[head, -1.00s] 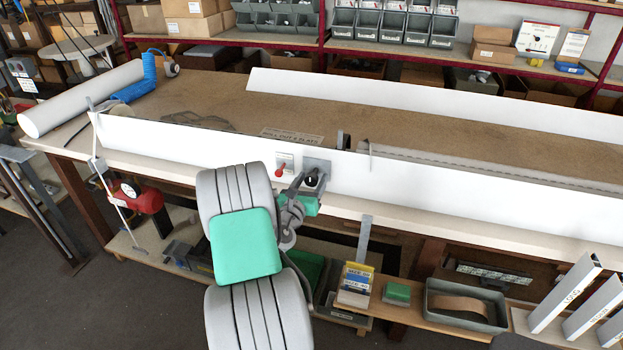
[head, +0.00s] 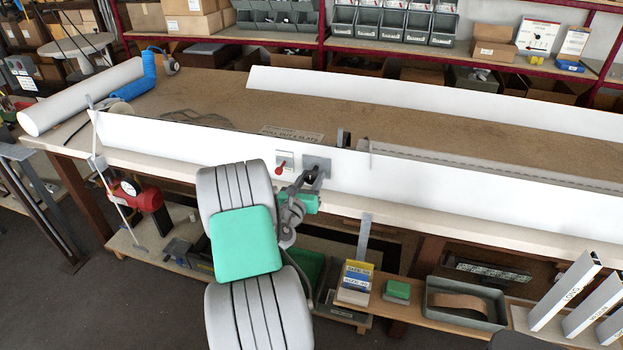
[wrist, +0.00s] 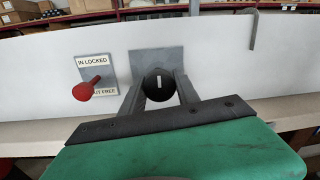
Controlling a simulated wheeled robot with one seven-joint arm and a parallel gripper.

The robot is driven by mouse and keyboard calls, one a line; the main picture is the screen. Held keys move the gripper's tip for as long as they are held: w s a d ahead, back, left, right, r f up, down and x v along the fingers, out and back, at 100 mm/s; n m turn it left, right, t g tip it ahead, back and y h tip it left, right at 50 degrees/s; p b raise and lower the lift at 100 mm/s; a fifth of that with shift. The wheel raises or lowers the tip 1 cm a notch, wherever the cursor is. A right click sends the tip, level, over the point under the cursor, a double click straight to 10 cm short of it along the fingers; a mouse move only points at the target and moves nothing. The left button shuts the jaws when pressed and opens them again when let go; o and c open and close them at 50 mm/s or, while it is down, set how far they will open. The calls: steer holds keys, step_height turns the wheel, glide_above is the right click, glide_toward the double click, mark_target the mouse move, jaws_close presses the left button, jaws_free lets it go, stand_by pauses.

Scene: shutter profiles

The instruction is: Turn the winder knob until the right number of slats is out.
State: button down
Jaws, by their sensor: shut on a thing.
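The winder knob (wrist: 158,84) is round and black with a white mark standing about upright, on a grey plate (wrist: 143,61) fixed to the long white panel. My gripper (wrist: 160,92) is shut on the knob, one finger on each side; it also shows at the panel in the head view (head: 313,176). A red lever (wrist: 88,88) sits left of the knob, with an "IN LOCKED" label above and a partly hidden "FREE" label below. Behind the panel, a pale grey slatted profile (head: 470,164) lies along the bench to the right. I cannot count its slats.
A white roll (head: 80,97) and a blue coiled hose (head: 140,85) lie at the bench's left. A thin hooked bracket (wrist: 254,30) stands over the panel right of the knob. A lower shelf holds a grey tray (head: 465,318) and small boxes. The bench top (head: 215,90) has free room.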

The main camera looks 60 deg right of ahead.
steer(key=shift+m, duration=0.3)
